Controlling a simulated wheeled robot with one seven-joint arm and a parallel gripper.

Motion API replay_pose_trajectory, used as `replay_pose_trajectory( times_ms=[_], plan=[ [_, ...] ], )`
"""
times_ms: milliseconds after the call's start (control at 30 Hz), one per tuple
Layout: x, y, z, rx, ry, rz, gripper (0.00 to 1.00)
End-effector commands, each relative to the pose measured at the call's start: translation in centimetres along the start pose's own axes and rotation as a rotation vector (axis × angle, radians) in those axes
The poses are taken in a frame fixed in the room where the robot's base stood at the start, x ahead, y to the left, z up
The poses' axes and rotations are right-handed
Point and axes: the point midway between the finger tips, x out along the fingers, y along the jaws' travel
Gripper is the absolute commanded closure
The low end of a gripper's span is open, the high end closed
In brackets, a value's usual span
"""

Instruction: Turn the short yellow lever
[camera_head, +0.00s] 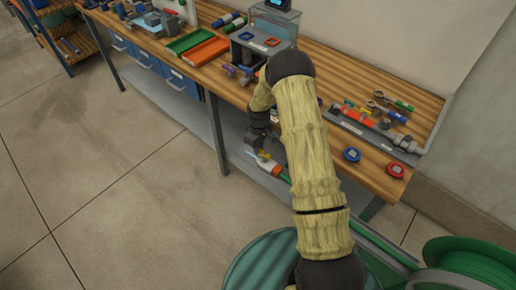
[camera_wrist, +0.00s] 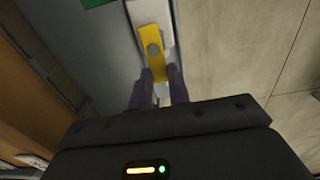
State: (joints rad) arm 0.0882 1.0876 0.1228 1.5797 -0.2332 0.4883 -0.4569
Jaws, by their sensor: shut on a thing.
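The short yellow lever (camera_wrist: 151,45) shows in the wrist view as a flat yellow bar with a round grey pivot, on a pale fitting (camera_wrist: 142,12). My gripper (camera_wrist: 160,80) is shut on the lever's near end, one finger on each side of it. In the head view my gripper (camera_head: 262,150) reaches down at the front of the workbench, by a grey and green pipe fitting (camera_head: 270,166) near the lower shelf. My arm hides part of that area, and the lever is very small there.
The wooden workbench (camera_head: 345,85) runs along the wall above my gripper. Green (camera_head: 189,41) and orange (camera_head: 205,51) trays lie on it, with a tool tray (camera_head: 372,137) at right. A green hose reel (camera_head: 468,262) stands at lower right. The floor at left is clear.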

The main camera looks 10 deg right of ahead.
Motion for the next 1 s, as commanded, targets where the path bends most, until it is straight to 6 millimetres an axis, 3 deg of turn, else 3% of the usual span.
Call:
replay_pose_trajectory(
  times_ms=[467,500,600,1000],
  plan=[
    [-0.07,0.04,-0.04,0.022,0.001,0.000,1.00],
    [-0.06,0.03,-0.03,0.022,0.001,0.000,0.78],
    [-0.05,0.04,-0.03,0.021,0.000,0.000,0.60],
    [-0.54,0.08,-0.03,0.020,0.001,0.001,0.60]
  ],
)
